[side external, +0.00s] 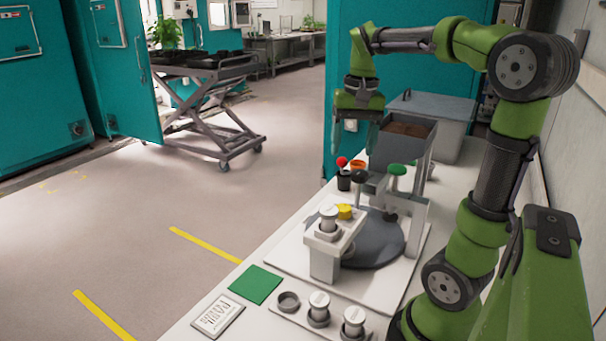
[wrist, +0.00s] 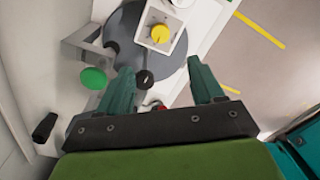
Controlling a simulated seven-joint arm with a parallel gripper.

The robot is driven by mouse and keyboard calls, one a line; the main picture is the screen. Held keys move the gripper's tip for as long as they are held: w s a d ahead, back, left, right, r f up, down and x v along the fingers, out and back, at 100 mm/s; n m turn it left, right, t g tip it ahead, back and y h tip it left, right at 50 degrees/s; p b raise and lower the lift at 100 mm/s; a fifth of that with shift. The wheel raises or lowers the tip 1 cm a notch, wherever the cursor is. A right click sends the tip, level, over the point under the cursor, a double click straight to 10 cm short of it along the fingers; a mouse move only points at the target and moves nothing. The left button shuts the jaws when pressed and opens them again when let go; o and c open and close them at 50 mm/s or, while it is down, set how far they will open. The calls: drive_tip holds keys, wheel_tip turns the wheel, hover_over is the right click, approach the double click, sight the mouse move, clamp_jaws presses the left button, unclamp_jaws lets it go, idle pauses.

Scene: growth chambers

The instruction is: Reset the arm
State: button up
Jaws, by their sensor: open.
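My gripper (side external: 355,128) hangs fingers-down at the far end of the white workbench, high above the bench objects, next to the grey hopper (side external: 400,152). In the wrist view, its two teal fingers (wrist: 161,70) are spread apart with nothing held between them. Below it stands a white device with a dark round turntable (side external: 378,243). A yellow knob (side external: 344,211) sits on that device and also shows in the wrist view (wrist: 159,33). A green knob (side external: 397,170) tops an upright on it.
A green square (side external: 254,284), a label card (side external: 217,316) and lidded jars (side external: 319,308) lie at the near end. A grey lidded bin (side external: 432,112) stands behind. A teal chamber wall (side external: 415,75) is close by.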

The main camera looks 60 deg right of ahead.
drive_tip(key=shift+r, duration=1)
drive_tip(key=shift+d, duration=0.1)
drive_tip(key=s+a+f+n+t, duration=0.1)
drive_tip(key=a+f+n+t, duration=0.2)
drive_tip(key=a, duration=0.7)
drive_tip(key=s+a+f+n+t+y, duration=0.1)
drive_tip(key=a+f+n+t, duration=0.2)
drive_tip(key=a, duration=0.7)
drive_tip(key=shift+f+n+t+y, duration=0.3)
drive_tip(key=shift+n, duration=0.2)
drive_tip(key=shift+c, duration=0.5)
